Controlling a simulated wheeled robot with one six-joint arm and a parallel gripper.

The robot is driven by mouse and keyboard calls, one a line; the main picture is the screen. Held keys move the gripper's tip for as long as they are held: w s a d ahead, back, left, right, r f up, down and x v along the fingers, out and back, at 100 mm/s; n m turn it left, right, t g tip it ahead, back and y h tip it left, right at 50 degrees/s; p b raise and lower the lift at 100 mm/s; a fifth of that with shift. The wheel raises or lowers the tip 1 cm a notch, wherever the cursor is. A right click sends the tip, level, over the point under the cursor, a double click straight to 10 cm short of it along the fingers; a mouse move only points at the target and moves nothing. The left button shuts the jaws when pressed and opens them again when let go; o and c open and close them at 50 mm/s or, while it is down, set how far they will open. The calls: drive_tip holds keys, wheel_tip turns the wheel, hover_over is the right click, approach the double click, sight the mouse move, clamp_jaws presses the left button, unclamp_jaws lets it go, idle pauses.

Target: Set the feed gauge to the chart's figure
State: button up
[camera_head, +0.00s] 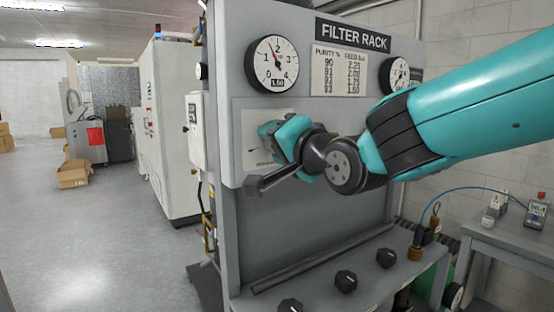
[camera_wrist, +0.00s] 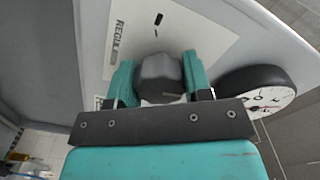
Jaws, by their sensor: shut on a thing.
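The feed gauge, apparently the round white dial (camera_head: 272,63) at the rack's upper left, is marked 0 to 4. Its needle points up and left, between 1 and 2; the small readout is like 1.50 but hard to read. The chart (camera_head: 338,73) lists purity 90, 91, 92, 93 beside feed 2.25, 2.00, 1.75, 1.50. In the wrist view my gripper (camera_wrist: 158,72) is shut on a dark grey faceted knob (camera_wrist: 160,78) on a plate (camera_wrist: 215,35) lettered "REGUL". In the head view my gripper (camera_head: 272,134) hides this knob.
A second gauge (camera_head: 394,75) on the right is partly behind my arm. Several black knobs (camera_head: 346,281) line the rack's lower ledge. A side table (camera_head: 500,239) with small meters stands right. A white cabinet (camera_head: 172,130) is left, with open floor beyond it.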

drive_tip(key=shift+m+b, duration=0.5)
drive_tip(key=shift+m, duration=0.1)
drive_tip(key=o, duration=0.9)
drive_tip(key=p+v, duration=0.3)
drive_tip(key=v, duration=1.4)
drive_tip(key=shift+s+d+p, duration=0.15)
drive_tip(key=shift+d+p, duration=0.05)
drive_tip(key=shift+p, duration=0.1)
